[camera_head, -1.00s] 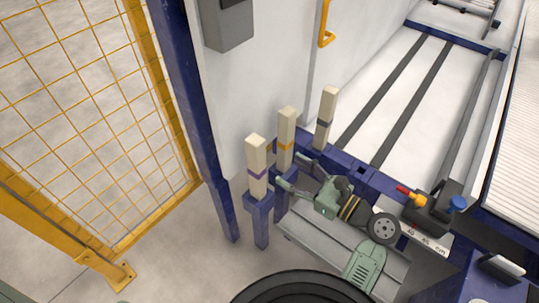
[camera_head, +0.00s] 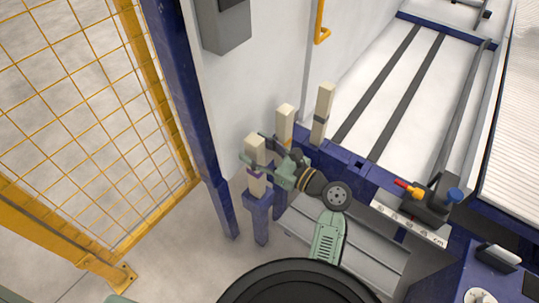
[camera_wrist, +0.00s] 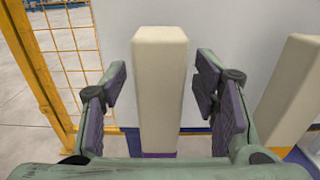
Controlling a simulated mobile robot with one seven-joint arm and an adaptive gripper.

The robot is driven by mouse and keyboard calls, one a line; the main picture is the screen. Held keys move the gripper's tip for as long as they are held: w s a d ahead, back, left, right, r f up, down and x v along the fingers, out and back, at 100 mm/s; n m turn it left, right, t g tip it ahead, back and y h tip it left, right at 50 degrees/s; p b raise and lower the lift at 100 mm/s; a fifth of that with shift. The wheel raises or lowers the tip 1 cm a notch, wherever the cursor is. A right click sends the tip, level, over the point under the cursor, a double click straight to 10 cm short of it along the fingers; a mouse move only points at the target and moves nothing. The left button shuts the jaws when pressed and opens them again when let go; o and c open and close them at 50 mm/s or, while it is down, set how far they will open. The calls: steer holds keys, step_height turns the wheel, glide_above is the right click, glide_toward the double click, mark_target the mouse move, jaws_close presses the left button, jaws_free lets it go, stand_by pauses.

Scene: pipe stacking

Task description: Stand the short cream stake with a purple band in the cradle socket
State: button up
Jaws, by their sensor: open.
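The cream stake with a purple band (camera_head: 255,152) stands upright in the top of a blue post (camera_head: 258,203), at the front left of a row of three stakes. My gripper (camera_head: 257,149) is at this stake, its fingers on either side of it near the band. In the wrist view the stake (camera_wrist: 160,85) stands between the two open fingers, with a visible gap on each side. Its purple band (camera_wrist: 158,154) shows at the bottom edge. I cannot tell which place is the cradle socket.
A stake with an orange band (camera_head: 285,125) and one with a grey band (camera_head: 322,115) stand behind to the right, close to my gripper. A blue upright (camera_head: 205,110) and a yellow mesh fence (camera_head: 80,100) are at left. A ruler strip (camera_head: 408,225) lies at right.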

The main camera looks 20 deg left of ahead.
steer(key=shift+w+a, duration=0.15)
steer(key=shift+a, duration=0.25)
jaws_close()
stand_by(0.5)
step_height(320, 180, up, 9)
steer(key=p, duration=0.9)
stand_by(0.3)
